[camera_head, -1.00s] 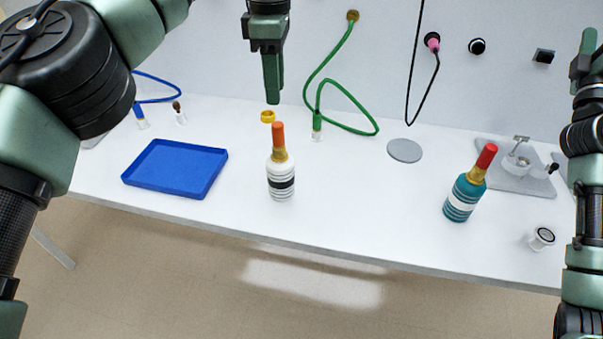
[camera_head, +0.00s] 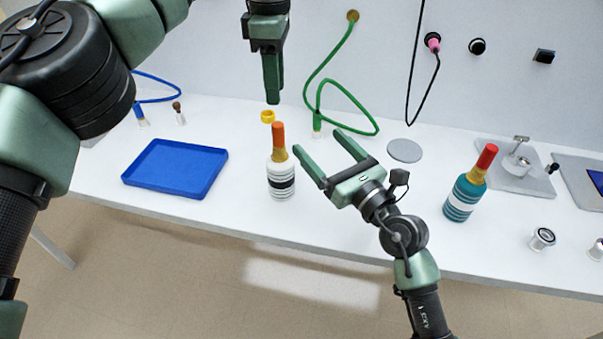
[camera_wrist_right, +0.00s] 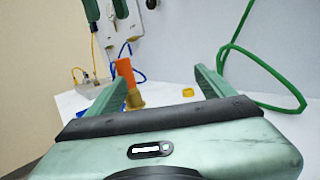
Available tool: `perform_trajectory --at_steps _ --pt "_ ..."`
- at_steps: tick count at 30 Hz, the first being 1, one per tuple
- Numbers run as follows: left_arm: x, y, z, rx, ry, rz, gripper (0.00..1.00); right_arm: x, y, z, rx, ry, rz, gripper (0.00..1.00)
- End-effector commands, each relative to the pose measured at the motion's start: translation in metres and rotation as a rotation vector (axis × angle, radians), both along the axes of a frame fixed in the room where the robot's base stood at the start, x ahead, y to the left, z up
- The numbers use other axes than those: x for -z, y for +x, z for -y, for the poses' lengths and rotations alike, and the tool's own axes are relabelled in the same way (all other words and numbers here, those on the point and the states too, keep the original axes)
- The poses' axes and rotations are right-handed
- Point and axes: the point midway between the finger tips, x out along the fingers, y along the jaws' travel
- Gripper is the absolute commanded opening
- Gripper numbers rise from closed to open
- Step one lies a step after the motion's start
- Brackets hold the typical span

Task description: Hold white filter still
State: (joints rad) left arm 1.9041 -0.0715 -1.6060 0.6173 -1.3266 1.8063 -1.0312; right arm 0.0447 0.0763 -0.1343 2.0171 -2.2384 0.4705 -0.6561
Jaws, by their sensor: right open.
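The white filter (camera_head: 281,181), ribbed with a black band, a gold neck and an orange top, stands upright on the white bench in the head view. Its orange top and gold neck (camera_wrist_right: 133,99) show near the left finger in the right wrist view; its body is hidden there. My right gripper (camera_head: 317,142) is open and empty, just right of the filter, with its fingers pointing toward the back left. My left gripper (camera_head: 272,98) hangs pointing down, behind and above the filter in the picture. Its fingers overlap edge-on, so their opening is unclear.
A blue tray (camera_head: 136,179) lies left of the filter. A yellow ring (camera_head: 267,116) and a green hose (camera_head: 357,129) are behind it. A teal filter (camera_head: 463,196) with a red top stands to the right. A grey disc (camera_head: 404,150) lies beyond my right gripper.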

Motion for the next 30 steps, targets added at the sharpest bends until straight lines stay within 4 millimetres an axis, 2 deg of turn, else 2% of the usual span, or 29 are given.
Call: perform_trajectory --at_steps 1,3,7,14,23,24,25,30 --pt "0.0 0.0 0.0 0.0 0.0 0.0 0.36 0.013 -0.008 -0.014 -0.015 -0.026 -0.026 0.83" --pt "0.0 0.0 0.0 0.0 0.0 0.0 0.36 0.025 -0.017 -0.028 -0.028 -0.06 -0.052 0.83" --pt "0.0 0.0 0.0 0.0 0.0 0.0 0.36 0.04 -0.027 -0.044 -0.045 -0.099 -0.083 0.83" --pt "0.0 0.0 0.0 0.0 0.0 0.0 0.36 0.065 -0.03 -0.048 -0.049 -0.115 -0.095 0.83" --pt "0.0 0.0 0.0 0.0 0.0 0.0 0.36 0.123 -0.03 -0.047 -0.051 -0.118 -0.093 0.83" --pt "0.0 0.0 0.0 0.0 0.0 0.0 0.36 0.13 -0.029 -0.046 -0.048 -0.119 -0.093 0.83" --pt "0.0 0.0 0.0 0.0 0.0 0.0 0.36 0.124 -0.02 -0.052 -0.047 -0.111 -0.087 0.83" --pt "0.0 0.0 0.0 0.0 0.0 0.0 0.36 0.124 0.007 -0.069 -0.046 -0.109 -0.091 0.83"
